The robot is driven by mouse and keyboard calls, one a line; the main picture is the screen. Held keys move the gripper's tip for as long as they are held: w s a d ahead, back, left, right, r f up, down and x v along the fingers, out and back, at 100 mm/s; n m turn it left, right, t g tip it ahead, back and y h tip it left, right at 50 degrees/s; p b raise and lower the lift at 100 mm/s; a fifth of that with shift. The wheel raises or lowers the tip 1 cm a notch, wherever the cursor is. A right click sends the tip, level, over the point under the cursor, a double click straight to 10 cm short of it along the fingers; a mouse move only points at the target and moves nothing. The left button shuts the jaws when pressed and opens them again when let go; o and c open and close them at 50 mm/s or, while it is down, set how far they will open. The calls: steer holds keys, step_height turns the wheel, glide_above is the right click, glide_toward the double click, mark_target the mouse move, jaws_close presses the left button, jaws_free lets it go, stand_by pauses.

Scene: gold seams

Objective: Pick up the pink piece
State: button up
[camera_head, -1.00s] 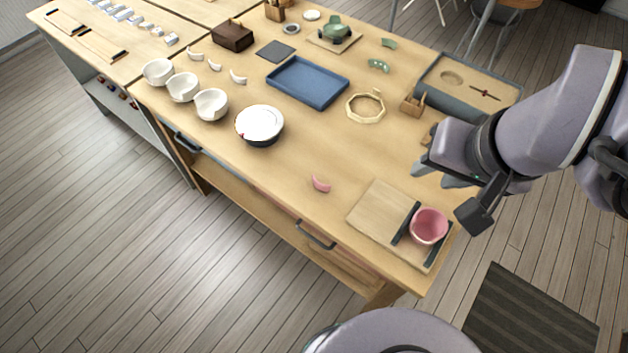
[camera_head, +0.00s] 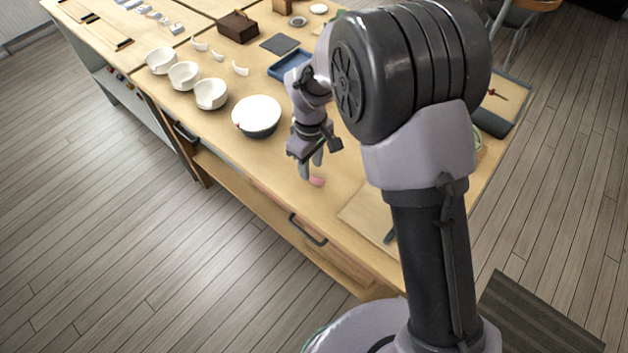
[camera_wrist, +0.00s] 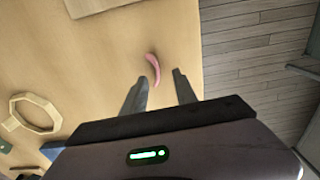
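The pink piece (camera_head: 317,181) is a small curved shard lying on the wooden table near its front edge. It also shows in the wrist view (camera_wrist: 153,68), just beyond and between my fingertips. My gripper (camera_head: 311,168) is above the table close to the piece, pointing down. In the wrist view my gripper (camera_wrist: 161,82) has its two fingers apart with nothing between them but the view of the table and the piece. A finger partly overlaps the piece in the head view.
Several white bowls (camera_head: 211,94) stand farther left. A wooden board (camera_head: 366,213) lies to the right, mostly behind my arm. An octagonal wooden frame (camera_wrist: 36,113) shows left in the wrist view.

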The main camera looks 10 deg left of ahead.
mark_target(313, 176)
steer(key=f+b, duration=0.1)
steer(key=f, duration=0.1)
steer(key=f+b, duration=0.2)
steer(key=f, duration=0.1)
steer(key=shift+w+d+f, duration=0.1)
steer(key=shift+d+f, duration=0.15)
steer(key=shift+f, duration=0.05)
steer(key=shift+r, duration=0.15)
jaws_close()
